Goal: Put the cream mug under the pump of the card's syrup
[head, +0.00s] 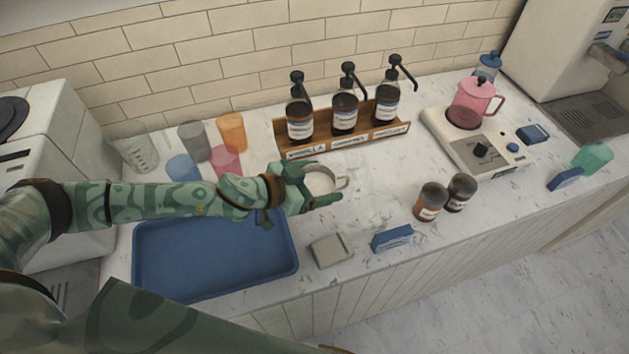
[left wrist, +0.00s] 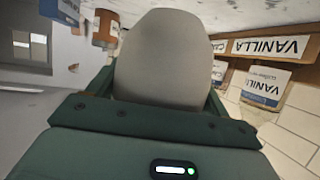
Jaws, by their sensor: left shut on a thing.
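The cream mug (head: 322,179) is held in my left gripper (head: 314,188), above or on the counter in front of the syrup rack; I cannot tell if it touches the counter. Its handle points right. In the left wrist view the mug (left wrist: 160,60) fills the middle, between the fingers. Three dark pump bottles stand in a wooden rack (head: 362,140): the left bottle (head: 299,120) behind a VANILLA label, the middle bottle (head: 344,113) and the right bottle (head: 388,103) behind labels too small to read surely. No readable order card shows. My right gripper is not in view.
A blue tray (head: 215,275) lies at the front left. Coloured cups (head: 232,132) stand left of the rack. Two brown jars (head: 430,202), a blue box (head: 392,238) and a beige block (head: 332,249) lie near the front edge. A pink pitcher (head: 470,103) stands on a scale-like unit (head: 475,150).

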